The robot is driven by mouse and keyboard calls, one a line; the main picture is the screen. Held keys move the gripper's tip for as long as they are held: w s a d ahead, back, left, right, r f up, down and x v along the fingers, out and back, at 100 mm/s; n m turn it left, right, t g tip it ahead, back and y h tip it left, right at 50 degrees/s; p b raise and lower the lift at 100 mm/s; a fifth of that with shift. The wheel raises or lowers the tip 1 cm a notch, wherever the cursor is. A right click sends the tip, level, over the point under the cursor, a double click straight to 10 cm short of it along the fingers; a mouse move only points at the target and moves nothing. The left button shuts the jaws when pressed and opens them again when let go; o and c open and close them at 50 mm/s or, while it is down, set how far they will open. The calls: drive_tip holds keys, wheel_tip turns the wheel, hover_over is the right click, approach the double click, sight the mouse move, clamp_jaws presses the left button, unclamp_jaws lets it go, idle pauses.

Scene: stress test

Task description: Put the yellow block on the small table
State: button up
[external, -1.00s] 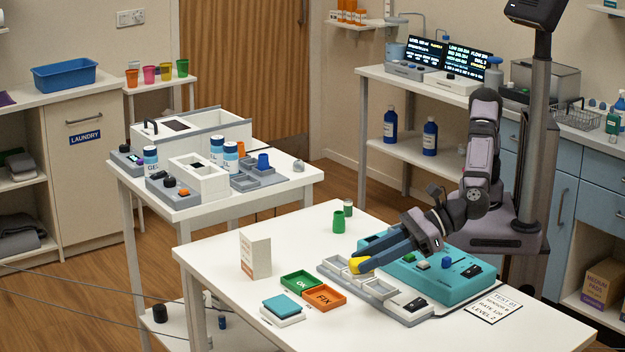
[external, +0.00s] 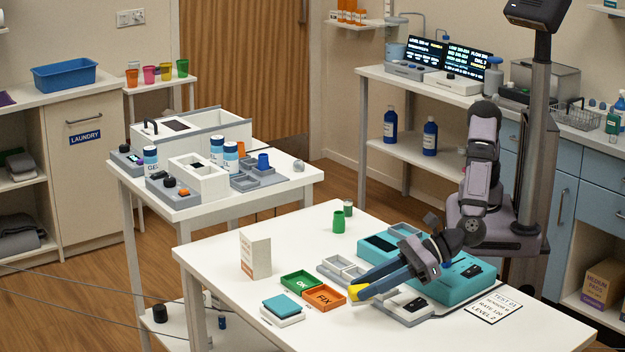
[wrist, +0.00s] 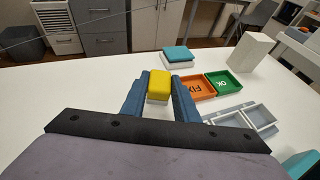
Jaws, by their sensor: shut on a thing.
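My gripper (external: 362,289) is shut on the yellow block (external: 353,293), just right of the orange FIX tray (external: 338,304) over the white front table (external: 400,338). In the wrist view the yellow block (wrist: 159,82) sits between the blue fingers of my gripper (wrist: 159,88), with a pale part under it. Whether it touches the table is hard to tell. A small table (external: 160,84) with coloured cups stands at the back left. Another white table (external: 285,172) with equipment stands left of centre; I cannot tell which is meant.
The green OK tray (external: 301,283), a teal-topped white block (external: 282,308) and an upright white box (external: 255,255) lie to the left. A grey compartment tray (external: 345,268) and teal device (external: 455,275) sit close to my arm.

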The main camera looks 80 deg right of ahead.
sight(369, 300)
drive_tip(key=shift+f, duration=1.85)
drive_tip(key=shift+f, duration=0.2)
drive_tip(key=o, duration=1.1)
drive_tip(key=shift+r, duration=0.2)
drive_tip(key=shift+s+r, duration=0.1)
drive_tip(key=b+v, duration=0.1)
drive_tip(key=v, duration=0.9)
drive_tip(key=shift+s+d+b, duration=0.15)
drive_tip(key=shift+b, duration=0.2)
drive_tip(key=shift+o, duration=0.6)
drive_tip(key=shift+s+d+r, duration=0.3)
drive_tip(key=shift+s, duration=0.25)
